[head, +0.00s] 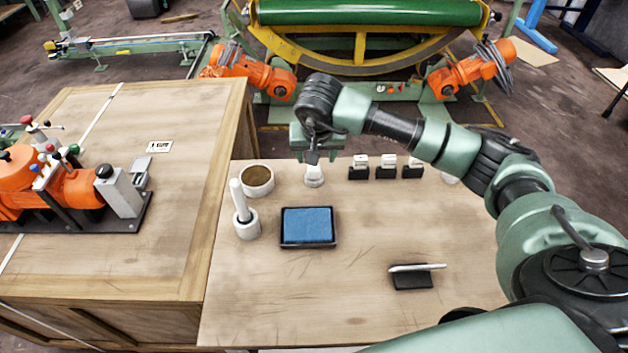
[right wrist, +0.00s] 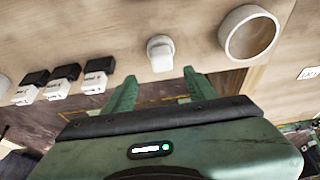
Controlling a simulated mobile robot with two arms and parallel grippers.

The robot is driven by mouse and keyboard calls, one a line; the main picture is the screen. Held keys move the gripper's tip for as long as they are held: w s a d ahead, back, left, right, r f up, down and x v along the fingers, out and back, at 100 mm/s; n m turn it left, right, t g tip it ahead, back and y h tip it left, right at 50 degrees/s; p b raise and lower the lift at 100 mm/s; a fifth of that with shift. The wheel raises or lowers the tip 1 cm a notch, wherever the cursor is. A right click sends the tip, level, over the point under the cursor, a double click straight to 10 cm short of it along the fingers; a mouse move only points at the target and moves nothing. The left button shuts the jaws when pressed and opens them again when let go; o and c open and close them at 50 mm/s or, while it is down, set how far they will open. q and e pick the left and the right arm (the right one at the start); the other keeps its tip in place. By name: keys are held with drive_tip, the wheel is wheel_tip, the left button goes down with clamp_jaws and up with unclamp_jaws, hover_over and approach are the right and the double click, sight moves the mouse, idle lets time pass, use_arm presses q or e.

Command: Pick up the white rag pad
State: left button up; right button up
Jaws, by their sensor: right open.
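A small white piece (head: 314,176) with a rounded body, the likely white rag pad, stands on the wooden table near its back edge. It also shows in the right wrist view (right wrist: 160,53), just beyond the fingertips and between their lines. My right gripper (head: 311,155) is above and behind it in the head view, partly covering its top. In the right wrist view the gripper's two green fingers (right wrist: 160,85) are apart with nothing between them. I cannot tell whether they touch the piece. My left gripper is not in view.
A round container (head: 257,180) and a white holder with a stick (head: 246,224) stand left of the piece. Black blocks with white tops (head: 386,172) stand right. A blue pad in a black tray (head: 308,244) and a pen on a black stand (head: 413,282) lie nearer.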

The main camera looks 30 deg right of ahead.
sight(314, 168)
drive_tip(key=shift+w+f, duration=0.15)
drive_tip(key=shift+f, duration=0.3)
drive_tip(key=x, duration=0.1)
drive_tip(key=p+x, duration=0.1)
drive_tip(key=x, duration=0.1)
drive_tip(key=p+x, duration=0.1)
drive_tip(key=x, duration=0.1)
drive_tip(key=shift+a+f, duration=0.25)
drive_tip(key=shift+w+d+f, duration=0.15)
drive_tip(key=shift+w+f, duration=0.05)
drive_tip(key=shift+f, duration=0.3)
clamp_jaws()
